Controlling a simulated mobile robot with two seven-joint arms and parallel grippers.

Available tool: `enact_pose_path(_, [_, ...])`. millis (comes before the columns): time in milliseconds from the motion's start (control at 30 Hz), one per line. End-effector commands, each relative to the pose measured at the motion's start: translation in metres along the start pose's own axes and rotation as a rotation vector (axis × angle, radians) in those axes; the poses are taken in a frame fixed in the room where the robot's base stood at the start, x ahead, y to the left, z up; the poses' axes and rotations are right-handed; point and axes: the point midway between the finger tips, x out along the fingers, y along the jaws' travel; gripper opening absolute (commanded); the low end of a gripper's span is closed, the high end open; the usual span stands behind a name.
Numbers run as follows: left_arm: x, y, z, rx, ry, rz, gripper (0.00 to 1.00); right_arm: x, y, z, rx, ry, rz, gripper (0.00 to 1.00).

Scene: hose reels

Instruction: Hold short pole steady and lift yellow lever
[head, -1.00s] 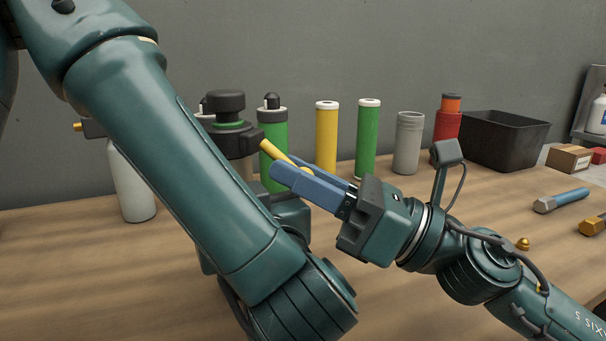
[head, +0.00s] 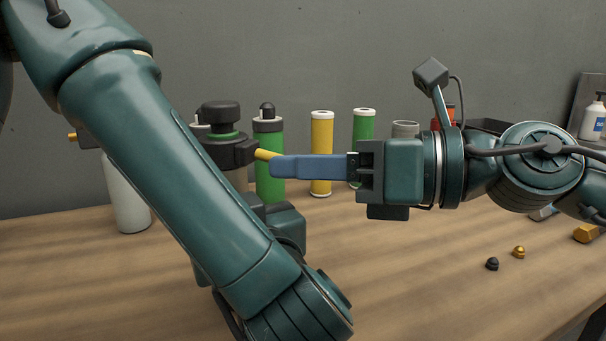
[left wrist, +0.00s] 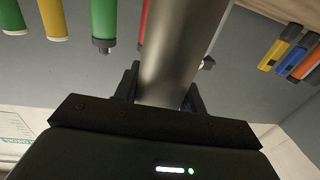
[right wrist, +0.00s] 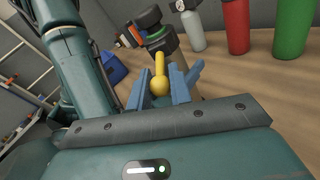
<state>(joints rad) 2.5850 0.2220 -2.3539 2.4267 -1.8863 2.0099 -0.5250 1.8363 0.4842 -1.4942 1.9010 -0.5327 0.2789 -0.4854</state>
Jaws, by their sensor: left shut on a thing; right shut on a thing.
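The short pole stands upright on the bench, a grey tube (head: 237,178) under a black clamp and cap (head: 222,140); my left forearm hides its lower part in the head view. The left wrist view shows my left gripper (left wrist: 160,85) shut around the smooth grey pole (left wrist: 178,55). The yellow lever (head: 265,155) sticks out rightward from the black clamp. My right gripper (head: 280,166) has its blue fingers shut on the lever, nearly level. The right wrist view shows the lever (right wrist: 159,68), with a ball end, between the fingers (right wrist: 160,88).
A green bottle (head: 269,170), a yellow cylinder (head: 321,155) and another green cylinder (head: 364,135) stand behind my right gripper. A white bottle (head: 128,195) is at left. Small black (head: 492,264) and gold (head: 519,252) knobs lie at right.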

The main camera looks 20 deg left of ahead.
Motion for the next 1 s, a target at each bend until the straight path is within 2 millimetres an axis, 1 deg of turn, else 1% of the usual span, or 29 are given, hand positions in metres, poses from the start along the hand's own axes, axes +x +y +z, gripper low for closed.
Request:
enact_pose_path(300, [0.000,0.000,0.000,0.001,0.000,0.002,0.06,0.001,0.005,0.017,0.026,0.288,-0.075,0.00])
enact_pose_path(600, [0.000,0.001,0.000,0.000,0.001,0.002,0.06,0.004,0.007,0.029,0.057,0.525,-0.137,0.00])
enact_pose_path(800, [-0.001,0.001,0.000,0.000,0.001,0.003,0.06,0.006,0.008,0.034,0.070,0.635,-0.166,0.00])
enact_pose_path(1000, [-0.001,0.001,0.000,0.000,0.001,0.003,0.06,0.007,0.009,0.037,0.078,0.698,-0.183,0.00])
